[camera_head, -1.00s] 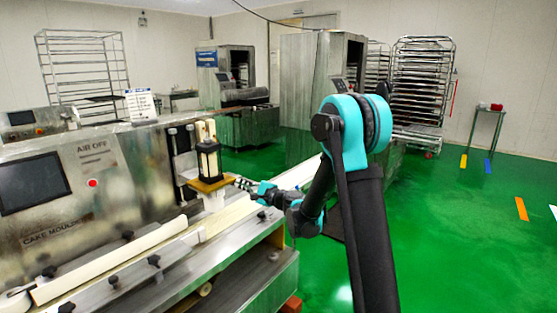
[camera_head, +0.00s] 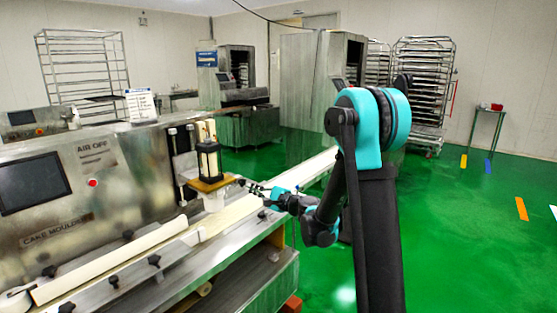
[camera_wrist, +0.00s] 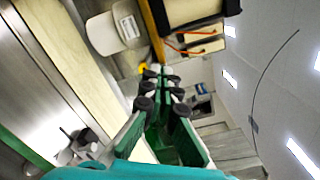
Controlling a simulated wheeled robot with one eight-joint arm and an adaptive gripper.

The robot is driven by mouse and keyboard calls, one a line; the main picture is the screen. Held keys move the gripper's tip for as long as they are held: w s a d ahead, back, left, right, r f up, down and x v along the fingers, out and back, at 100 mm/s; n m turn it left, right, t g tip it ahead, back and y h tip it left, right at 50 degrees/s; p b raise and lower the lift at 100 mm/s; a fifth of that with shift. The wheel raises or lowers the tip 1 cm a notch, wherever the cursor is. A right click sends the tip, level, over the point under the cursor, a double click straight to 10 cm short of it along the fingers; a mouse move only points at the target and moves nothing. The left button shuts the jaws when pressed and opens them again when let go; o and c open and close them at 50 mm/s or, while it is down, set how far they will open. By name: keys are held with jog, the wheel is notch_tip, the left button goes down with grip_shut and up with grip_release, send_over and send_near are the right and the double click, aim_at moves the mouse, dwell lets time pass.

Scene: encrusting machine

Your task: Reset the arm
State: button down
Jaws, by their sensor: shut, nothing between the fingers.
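My arm stands in the right middle of the head view, with its teal elbow raised and its forearm reaching down and left. My gripper (camera_head: 248,186) is at the end of it, small in the head view, just right of the moulding head (camera_head: 211,182) of the encrusting machine (camera_head: 105,185). In the wrist view my gripper (camera_wrist: 158,78) points at the machine's nozzle area, its fingers together and empty. The white nozzle block (camera_wrist: 112,32) lies up and left of the fingertips there. A gap between the fingertips and the machine head is hard to judge.
The pale conveyor belt (camera_head: 228,217) runs under the moulding head and my forearm. Tray racks (camera_head: 420,85) and steel cabinets (camera_head: 312,80) stand at the back. The green floor (camera_head: 460,230) on the right is open. A small table (camera_head: 486,130) stands at the far right.

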jog(key=s+d+f+n+g+h, duration=0.2)
jog(key=s+d+f+n+h, duration=0.2)
jog(key=s+d, duration=0.5)
jog(key=s+d+f+n+g+h, duration=0.2)
jog(key=s+d+f+n+h, duration=0.3)
jog(key=s+d, duration=0.5)
jog(key=s+d+f+n+g+h, duration=0.2)
jog(key=s+d+f+n+h, duration=0.2)
jog(key=s, duration=1)
jog(key=d+f+h, duration=0.1)
jog(key=d+f, duration=0.2)
jog(key=d, duration=0.2)
jog(key=shift+s+d+f+n+g, duration=0.2)
jog(key=shift+s+d+n+g, duration=0.1)
jog(key=shift+d+g, duration=0.1)
